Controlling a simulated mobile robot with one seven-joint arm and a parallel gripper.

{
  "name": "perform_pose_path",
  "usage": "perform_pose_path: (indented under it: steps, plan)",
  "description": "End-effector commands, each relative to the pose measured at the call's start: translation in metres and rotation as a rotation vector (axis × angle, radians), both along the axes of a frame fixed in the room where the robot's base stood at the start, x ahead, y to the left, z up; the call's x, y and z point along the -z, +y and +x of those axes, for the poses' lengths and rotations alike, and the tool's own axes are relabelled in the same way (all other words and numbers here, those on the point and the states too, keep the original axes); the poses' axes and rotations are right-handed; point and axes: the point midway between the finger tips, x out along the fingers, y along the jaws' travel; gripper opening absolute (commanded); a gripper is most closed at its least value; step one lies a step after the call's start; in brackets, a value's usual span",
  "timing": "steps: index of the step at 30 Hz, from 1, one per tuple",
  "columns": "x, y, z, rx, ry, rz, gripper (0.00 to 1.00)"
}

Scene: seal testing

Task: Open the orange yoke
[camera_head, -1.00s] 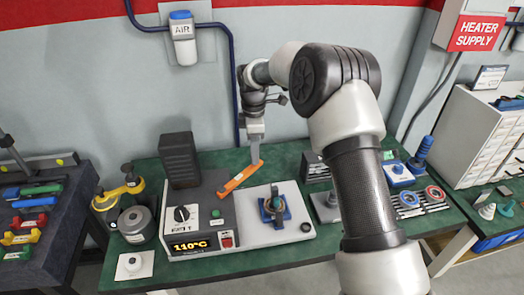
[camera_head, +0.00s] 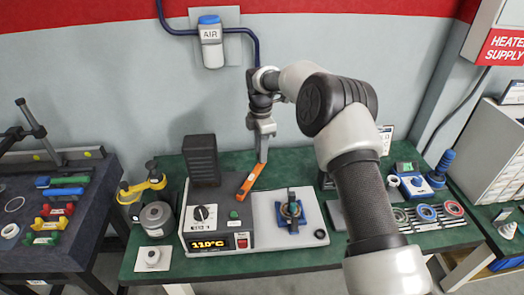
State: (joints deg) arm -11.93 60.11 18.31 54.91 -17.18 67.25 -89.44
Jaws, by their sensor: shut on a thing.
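The orange yoke (camera_head: 249,184) is a bar at the back of the grey and white heater unit (camera_head: 267,241), between its black finned block (camera_head: 200,160) and its white plate. It slants up to the right, with its near end low, close to the control panel. My gripper (camera_head: 263,157) points down and is shut on the far, upper end of the yoke. The fingertips are small here, and their exact contact is hard to see. A blue fixture (camera_head: 290,211) with an upright dark piece sits on the white plate, apart from the yoke.
A yellow clamp-like tool (camera_head: 142,188) and a grey cylinder (camera_head: 157,217) stand to the left. Blue tools (camera_head: 415,187) and coloured rings (camera_head: 427,212) lie right of my arm. The green bench front is mostly clear.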

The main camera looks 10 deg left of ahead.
Motion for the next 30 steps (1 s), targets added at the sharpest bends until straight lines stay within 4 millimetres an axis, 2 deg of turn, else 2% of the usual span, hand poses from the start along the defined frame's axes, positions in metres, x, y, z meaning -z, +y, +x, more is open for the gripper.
perform_pose_path:
  steps: [4,5,8,16,20,23,30]
  plan:
    - [-0.001,0.0,0.0,0.0,-0.002,0.0,0.0]
    - [-0.001,0.0,0.0,0.0,-0.002,0.0,0.26]
    - [-0.001,0.0,0.0,0.001,-0.002,0.0,0.42]
    - [-0.001,0.0,0.0,0.001,-0.001,0.0,0.42]
    - [-0.008,0.0,0.001,0.001,-0.003,0.001,0.42]
    - [-0.022,0.0,0.001,0.002,-0.005,0.001,0.42]
    - [-0.08,0.001,0.001,0.001,-0.006,0.002,0.42]
